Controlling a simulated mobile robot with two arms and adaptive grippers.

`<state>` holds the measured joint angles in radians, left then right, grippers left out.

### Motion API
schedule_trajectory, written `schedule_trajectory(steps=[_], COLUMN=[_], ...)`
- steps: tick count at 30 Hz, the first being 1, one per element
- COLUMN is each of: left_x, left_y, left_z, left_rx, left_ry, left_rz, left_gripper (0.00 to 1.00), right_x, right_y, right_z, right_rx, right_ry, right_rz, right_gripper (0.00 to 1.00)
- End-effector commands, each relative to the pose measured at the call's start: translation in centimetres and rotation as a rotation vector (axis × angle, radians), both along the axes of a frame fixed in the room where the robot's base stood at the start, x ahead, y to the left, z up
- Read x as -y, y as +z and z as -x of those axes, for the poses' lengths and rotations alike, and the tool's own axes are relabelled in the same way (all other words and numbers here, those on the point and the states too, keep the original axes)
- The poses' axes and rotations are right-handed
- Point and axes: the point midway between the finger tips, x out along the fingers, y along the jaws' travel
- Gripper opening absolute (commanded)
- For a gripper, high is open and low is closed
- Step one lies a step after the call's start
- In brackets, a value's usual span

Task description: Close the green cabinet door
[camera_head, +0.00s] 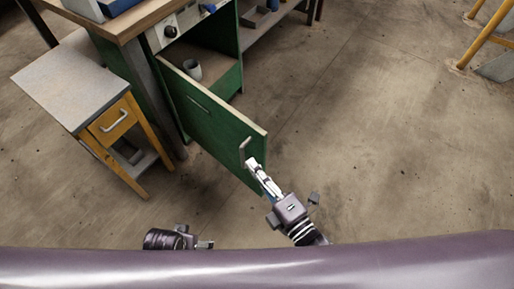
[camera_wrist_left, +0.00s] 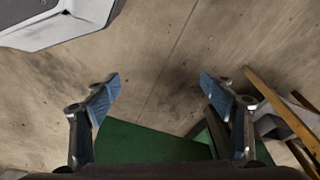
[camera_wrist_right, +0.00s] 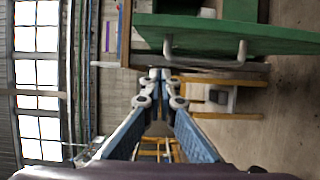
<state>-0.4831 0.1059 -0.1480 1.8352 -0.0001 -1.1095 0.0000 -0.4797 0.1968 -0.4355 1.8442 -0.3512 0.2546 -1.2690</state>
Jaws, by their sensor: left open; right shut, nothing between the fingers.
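The green cabinet door (camera_head: 215,120) stands open, swung out from the cabinet (camera_head: 228,55) under the workbench. It also shows at the top of the right wrist view (camera_wrist_right: 235,32). A grey bar handle (camera_head: 244,149) is near its outer end; the right wrist view shows this handle (camera_wrist_right: 205,60) too. My right gripper (camera_head: 251,163) is shut and empty, its tips close to the handle; I cannot tell if they touch. My left gripper (camera_wrist_left: 160,85) is open and empty above the floor, with a green panel below it in its wrist view. In the head view it is mostly hidden.
A grey-topped side table (camera_head: 70,85) with a yellow drawer (camera_head: 110,122) stands left of the door. The workbench top (camera_head: 125,22) is above. Yellow metal legs (camera_head: 484,40) are at upper right. Floor right of the door is clear.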

Motion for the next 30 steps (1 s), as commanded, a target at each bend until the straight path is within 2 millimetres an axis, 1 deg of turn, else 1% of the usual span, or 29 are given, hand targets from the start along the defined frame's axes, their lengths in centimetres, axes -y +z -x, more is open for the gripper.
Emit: schedule_trajectory(steps=[1, 6, 9, 12, 18, 30], left_x=[0.0, 0.1, 0.1, 0.1, 0.1, 0.1], left_y=[0.2, 1.2, 1.6, 1.8, 2.1, 2.0], left_z=[-0.1, -0.4, -0.6, -0.6, -0.8, -0.4], left_rx=[0.004, 0.01, 0.012, 0.012, 0.016, 0.011], left_ry=[0.0, 0.001, 0.001, 0.001, 0.001, 0.002], left_rz=[0.001, 0.001, 0.001, 0.0, 0.001, 0.001], left_gripper=[0.76, 0.76, 0.76, 0.76, 0.76, 0.76], right_x=[-0.5, -2.2, -0.7, 0.1, 0.8, 1.0], right_y=[0.0, 0.0, -0.1, -0.1, -0.1, -0.1], right_z=[-1.0, -3.6, -4.6, -5.4, -6.1, -6.1], right_rx=[0.004, 0.001, 0.001, -0.001, -0.002, -0.003], right_ry=[0.0, 0.0, 0.0, 0.001, 0.0, 0.001], right_rz=[0.0, -0.002, 0.005, 0.003, 0.0, 0.002], right_gripper=[0.0, 0.0, 0.0, 0.0, 0.0, 0.0])
